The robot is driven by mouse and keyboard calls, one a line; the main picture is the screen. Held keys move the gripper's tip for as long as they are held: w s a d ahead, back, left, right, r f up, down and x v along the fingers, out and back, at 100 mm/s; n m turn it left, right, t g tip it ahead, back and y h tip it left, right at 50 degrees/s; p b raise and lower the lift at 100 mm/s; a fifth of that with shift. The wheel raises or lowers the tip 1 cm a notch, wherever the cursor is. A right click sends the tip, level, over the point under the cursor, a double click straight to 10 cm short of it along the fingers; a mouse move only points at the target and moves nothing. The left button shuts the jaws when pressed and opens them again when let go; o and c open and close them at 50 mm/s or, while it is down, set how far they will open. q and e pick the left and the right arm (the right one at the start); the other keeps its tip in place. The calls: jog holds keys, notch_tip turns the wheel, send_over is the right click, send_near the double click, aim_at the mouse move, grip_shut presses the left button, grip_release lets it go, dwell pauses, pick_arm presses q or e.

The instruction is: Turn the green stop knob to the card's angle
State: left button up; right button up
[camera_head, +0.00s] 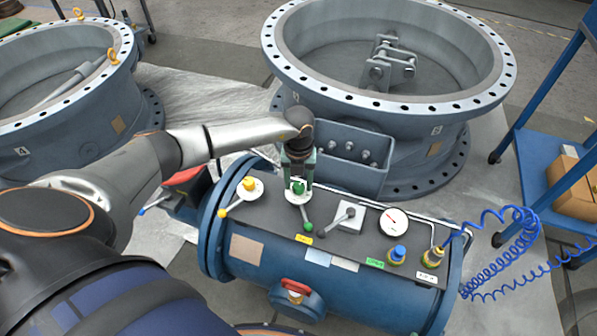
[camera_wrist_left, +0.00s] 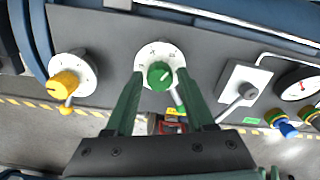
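The green stop knob (camera_head: 298,188) sits on a round white dial on the dark panel of the blue horizontal tank. Its grey lever runs down and slightly right to a green ball (camera_head: 308,227). In the left wrist view the green knob (camera_wrist_left: 160,75) has a pale mark on its face. My left gripper (camera_head: 298,166) points down over the knob. Its green fingers (camera_wrist_left: 159,82) are spread with the knob between their tips, and gaps show on both sides. A pale card (camera_head: 317,257) lies on the panel's front edge; its print is unreadable. My right gripper is out of view.
A yellow knob (camera_head: 249,184) with its own lever is left of the green one. A grey lever (camera_head: 337,222), a gauge (camera_head: 393,222) and a blue cap (camera_head: 398,253) are to the right. A grey box (camera_head: 345,158) on the large valve stands close behind my gripper.

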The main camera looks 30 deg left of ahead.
aim_at(299, 185)
pick_arm(q)
jog(key=shift+o, duration=0.9)
notch_tip(299, 185, up, 12)
jog(key=p, duration=0.1)
jog(key=shift+r+p, duration=0.25)
jog(key=shift+p, duration=0.1)
